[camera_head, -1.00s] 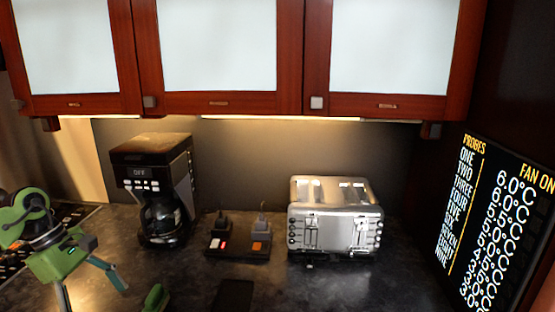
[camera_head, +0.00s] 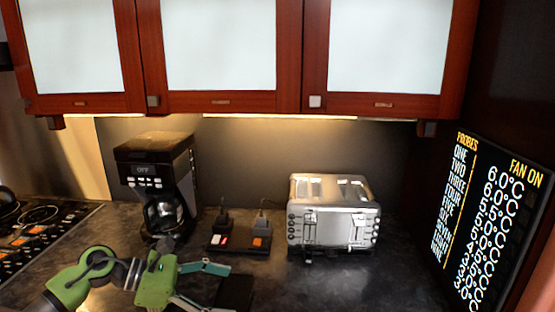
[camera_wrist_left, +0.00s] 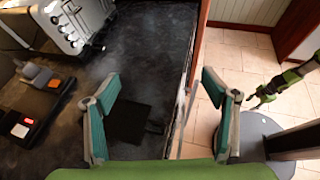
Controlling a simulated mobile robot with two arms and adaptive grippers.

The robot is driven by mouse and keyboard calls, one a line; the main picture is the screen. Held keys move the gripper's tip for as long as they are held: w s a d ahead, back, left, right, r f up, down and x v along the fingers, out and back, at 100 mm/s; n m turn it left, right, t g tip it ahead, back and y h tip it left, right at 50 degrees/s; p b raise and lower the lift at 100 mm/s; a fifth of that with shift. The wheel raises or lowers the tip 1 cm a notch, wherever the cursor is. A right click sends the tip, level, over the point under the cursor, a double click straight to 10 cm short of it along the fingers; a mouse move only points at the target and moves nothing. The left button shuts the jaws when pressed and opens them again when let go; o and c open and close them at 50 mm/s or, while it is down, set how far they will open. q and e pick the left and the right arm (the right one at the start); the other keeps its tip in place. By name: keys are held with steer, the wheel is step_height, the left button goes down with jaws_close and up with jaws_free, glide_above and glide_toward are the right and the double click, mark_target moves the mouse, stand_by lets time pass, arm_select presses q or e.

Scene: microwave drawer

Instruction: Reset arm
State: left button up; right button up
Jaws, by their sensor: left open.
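My left arm comes in from the left over the dark counter (camera_head: 330,280) in the head view. My left gripper (camera_head: 216,287) points to the right, its teal-padded fingers apart and empty, near a flat black square (camera_head: 237,291). In the left wrist view the two fingers of my left gripper (camera_wrist_left: 166,85) are spread wide, with the black square (camera_wrist_left: 128,122) and the counter edge beyond them. My right gripper (camera_wrist_left: 262,98) shows small at the right of the wrist view, over the floor side. Its finger gap is too small to judge. It does not show in the head view.
A coffee maker (camera_head: 160,185), a pair of plugged sockets (camera_head: 240,240) and a steel toaster (camera_head: 333,215) stand along the back wall. Cabinets (camera_head: 220,100) hang above. A stovetop (camera_head: 40,235) lies left and a probe display (camera_head: 490,215) stands right. The counter front right of the gripper is clear.

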arm_select(q)
steer(key=w+d+r+n+t+h, duration=0.1)
steer(key=d+r+n+t, duration=0.25)
steer(key=n+t, duration=0.4)
steer(key=w+d+r+n+t+h, duration=0.15)
steer(key=r+n+t, duration=0.25)
steer(key=n, duration=0.6)
steer(key=s+a+f+n+g+y, duration=0.1)
steer(key=s+a+f+n+y, duration=0.3)
steer(key=a+f+n+y, duration=0.6)
steer(key=s+a+f+n+y, duration=0.4)
steer(key=f+n, duration=0.4)
steer(key=n, duration=0.6)
steer(key=s+f+n+g, duration=0.4)
steer(key=s+f+g, duration=0.15)
steer(key=s, duration=0.65)
steer(key=s+f+n+g, duration=0.45)
steer(key=s+f, duration=0.25)
steer(key=s, duration=0.6)
step_height(320, 180, down, 27)
steer(key=s+g, duration=0.1)
steer(key=g, duration=0.1)
steer(key=s+a+f+y, duration=0.1)
steer(key=s+a+f, duration=0.1)
steer(key=s+f, duration=1.3)
steer(key=shift+s+a+f+m+g, duration=0.3)
steer(key=shift+s+f+m+g, duration=0.1)
steer(key=shift+s, duration=0.7)
